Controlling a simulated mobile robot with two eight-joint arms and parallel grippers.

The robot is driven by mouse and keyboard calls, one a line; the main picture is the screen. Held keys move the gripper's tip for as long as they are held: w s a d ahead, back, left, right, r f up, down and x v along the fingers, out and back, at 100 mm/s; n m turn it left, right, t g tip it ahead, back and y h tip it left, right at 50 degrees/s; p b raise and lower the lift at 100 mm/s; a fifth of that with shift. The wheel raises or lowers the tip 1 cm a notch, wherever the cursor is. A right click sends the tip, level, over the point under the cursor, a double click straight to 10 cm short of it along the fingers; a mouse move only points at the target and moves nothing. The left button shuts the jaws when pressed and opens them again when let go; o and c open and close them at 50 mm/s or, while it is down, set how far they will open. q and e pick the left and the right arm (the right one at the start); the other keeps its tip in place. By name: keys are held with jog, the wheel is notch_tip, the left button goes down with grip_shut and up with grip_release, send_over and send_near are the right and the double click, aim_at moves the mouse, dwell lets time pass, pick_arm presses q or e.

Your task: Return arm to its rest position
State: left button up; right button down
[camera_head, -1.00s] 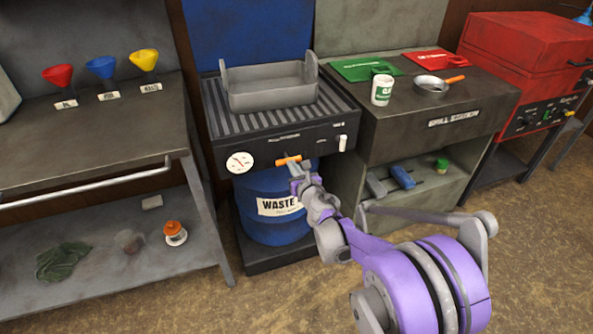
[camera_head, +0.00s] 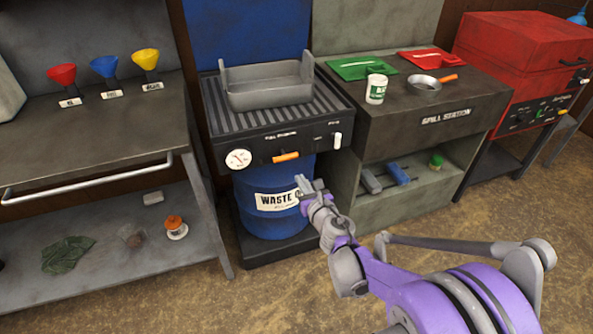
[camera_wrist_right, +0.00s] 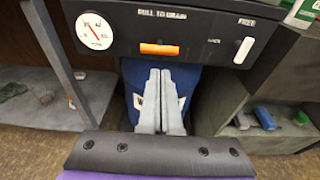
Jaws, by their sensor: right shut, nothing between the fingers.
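My right gripper (camera_head: 303,186) is in front of the blue waste drum (camera_head: 255,204), below and a little right of the orange handle (camera_head: 286,156). In the right wrist view its two grey fingers (camera_wrist_right: 160,78) lie side by side, shut and empty. The orange handle also shows in the right wrist view (camera_wrist_right: 159,49), under the words "PULL TO DRAIN", clear of the fingers. My purple and grey right arm reaches in from the lower right. My left gripper is not in view.
The drain station (camera_head: 310,138) carries a grey tray (camera_head: 265,97), a dial (camera_head: 238,159) and a white lever (camera_head: 336,141). A workbench (camera_head: 60,149) with funnels stands left. The spill station (camera_head: 440,112) and a red cabinet (camera_head: 520,65) stand right. Floor in front is open.

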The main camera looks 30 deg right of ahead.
jog(key=s+a+m+g+h, duration=0.2)
jog(key=s+a+m+g, duration=0.2)
jog(key=s+m, duration=1.05)
jog(key=s+a+f+m+g+y, duration=0.3)
jog(key=s+a+f+m, duration=0.1)
jog(key=s+a+m, duration=0.4)
jog(key=s+a+f+m+g+y, duration=0.25)
jog(key=s+a+m+g, duration=0.2)
jog(key=m, duration=0.55)
pick_arm(q)
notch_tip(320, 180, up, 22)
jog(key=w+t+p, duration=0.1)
jog(key=p, duration=1.8)
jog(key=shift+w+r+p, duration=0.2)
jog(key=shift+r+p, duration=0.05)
jog(key=shift+p, duration=0.05)
pick_arm(e)
notch_tip(320, 180, up, 21)
jog(key=a+t, duration=0.1)
jog(key=shift+a+m, duration=0.35)
jog(key=shift+m, duration=0.1)
